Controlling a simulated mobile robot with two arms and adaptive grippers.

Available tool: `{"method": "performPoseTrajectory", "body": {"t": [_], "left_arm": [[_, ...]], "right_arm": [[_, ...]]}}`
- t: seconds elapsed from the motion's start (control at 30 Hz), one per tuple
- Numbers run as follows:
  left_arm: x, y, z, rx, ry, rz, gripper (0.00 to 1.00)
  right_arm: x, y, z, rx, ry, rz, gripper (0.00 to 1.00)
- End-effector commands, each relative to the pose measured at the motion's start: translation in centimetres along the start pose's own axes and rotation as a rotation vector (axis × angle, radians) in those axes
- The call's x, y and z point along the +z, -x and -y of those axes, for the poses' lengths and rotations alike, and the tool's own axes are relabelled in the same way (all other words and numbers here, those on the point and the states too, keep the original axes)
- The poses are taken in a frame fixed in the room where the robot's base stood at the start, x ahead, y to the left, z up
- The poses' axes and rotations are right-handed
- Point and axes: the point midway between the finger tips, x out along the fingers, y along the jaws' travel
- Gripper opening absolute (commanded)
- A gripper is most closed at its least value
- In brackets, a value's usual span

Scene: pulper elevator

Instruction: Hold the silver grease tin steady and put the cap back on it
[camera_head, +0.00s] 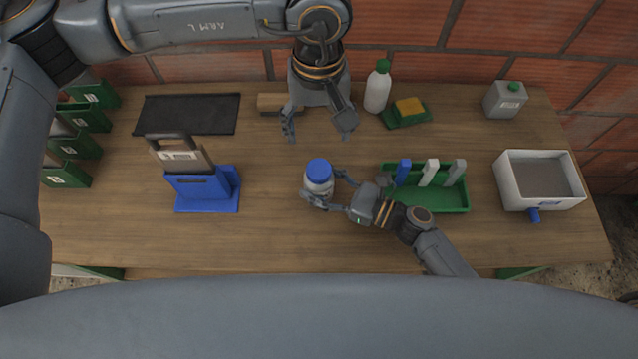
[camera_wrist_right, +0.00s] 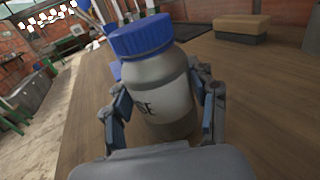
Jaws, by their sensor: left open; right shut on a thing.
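The silver grease tin (camera_head: 320,189) stands at the middle of the wooden table, with a label partly showing in the right wrist view (camera_wrist_right: 165,98). The blue cap (camera_head: 319,170) sits on top of the tin and shows ribbed sides in the right wrist view (camera_wrist_right: 141,36). I cannot tell whether it is screwed tight. My right gripper (camera_head: 323,186) is shut on the tin's body, one finger on each side, below the cap. My left gripper (camera_head: 318,136) is open and empty, pointing down, behind the tin and apart from it.
A green tray (camera_head: 440,198) with upright blue, white and grey pieces is right of the tin. A blue stand (camera_head: 205,190) is to the left. A white bottle (camera_head: 377,92), a green pad with a yellow sponge (camera_head: 408,106) and a wooden block (camera_head: 272,102) are behind. A white bin (camera_head: 540,200) is far right.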

Motion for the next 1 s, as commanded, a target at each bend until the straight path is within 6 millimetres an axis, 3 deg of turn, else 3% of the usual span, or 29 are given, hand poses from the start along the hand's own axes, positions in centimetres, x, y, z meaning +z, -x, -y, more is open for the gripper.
{"method": "performPoseTrajectory", "body": {"t": [0.33,0.37,0.5,0.83,1.0], "left_arm": [[0.1,0.6,0.0,0.000,-0.001,0.001,0.72],[0.0,0.6,0.0,0.000,-0.001,0.001,0.72],[0.0,0.6,0.0,0.000,-0.001,0.001,0.72],[0.0,0.6,0.0,0.000,-0.001,0.001,0.72],[0.0,0.6,0.0,0.000,-0.001,0.001,0.72]], "right_arm": [[0.0,0.0,0.0,0.000,0.000,-0.001,0.00],[0.0,0.0,0.0,0.000,0.000,-0.001,0.60],[0.0,0.0,0.0,0.000,0.000,-0.001,0.84],[0.0,0.1,0.0,0.000,0.000,-0.001,0.84],[-0.1,1.8,0.0,-0.002,-0.001,-0.003,0.84]]}}
